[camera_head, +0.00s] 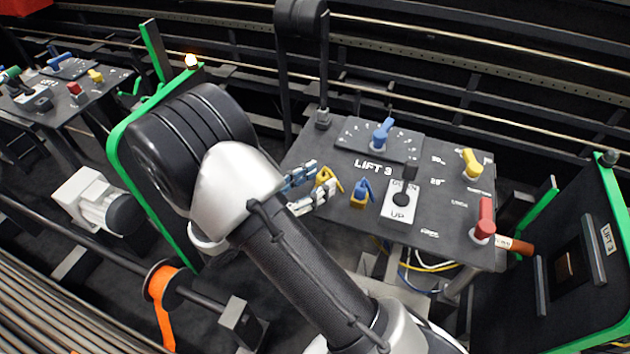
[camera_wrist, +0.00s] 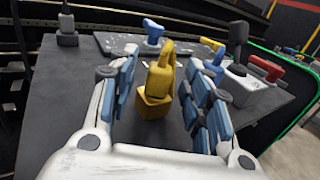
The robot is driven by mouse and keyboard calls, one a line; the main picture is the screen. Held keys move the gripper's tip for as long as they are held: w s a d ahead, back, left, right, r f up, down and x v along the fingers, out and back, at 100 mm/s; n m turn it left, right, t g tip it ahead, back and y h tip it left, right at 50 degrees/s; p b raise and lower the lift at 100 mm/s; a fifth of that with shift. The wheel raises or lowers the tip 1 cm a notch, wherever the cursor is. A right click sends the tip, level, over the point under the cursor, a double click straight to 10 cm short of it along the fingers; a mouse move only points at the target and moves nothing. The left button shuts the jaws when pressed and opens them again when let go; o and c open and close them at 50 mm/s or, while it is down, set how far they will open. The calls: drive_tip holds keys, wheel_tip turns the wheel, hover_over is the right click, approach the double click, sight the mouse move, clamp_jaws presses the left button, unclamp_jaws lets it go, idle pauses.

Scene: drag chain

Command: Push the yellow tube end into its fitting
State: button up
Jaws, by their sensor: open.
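The yellow tube end (camera_wrist: 162,76), with a curved tube bending over its top, stands upright at its yellow block fitting (camera_wrist: 153,104) on the dark panel; I cannot tell how deep it sits. In the head view the yellow tube (camera_head: 330,178) shows partly, with my gripper in front of it. My gripper (camera_wrist: 165,72) is open, its blue-padded fingers on both sides of the yellow tube end with gaps showing. My gripper also shows in the head view (camera_head: 309,189), low over the panel's left part.
A blue tube and fitting (camera_head: 361,193) stand close to the right. The panel (camera_head: 345,218) also bears a blue knob (camera_head: 382,133), a black lever on a white plate (camera_head: 399,208), a yellow handle (camera_head: 472,162) and a red handle (camera_head: 485,218). A black post (camera_head: 322,118) stands at its back left.

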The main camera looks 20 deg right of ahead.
drive_tip(key=v, duration=1.2)
idle(0.4)
drive_tip(key=s+d+r+m+g+y, duration=0.7)
drive_tip(key=s+d+m+y, duration=0.1)
drive_tip(key=s+m, duration=0.2)
drive_tip(key=s+a+r+m+t+y, duration=0.3)
drive_tip(key=s+r+m+t+y, duration=0.3)
drive_tip(key=m+y, duration=0.3)
drive_tip(key=shift+s+r+m+t, duration=0.35)
drive_tip(key=shift+s+m+t, duration=0.3)
drive_tip(key=shift+m, duration=0.35)
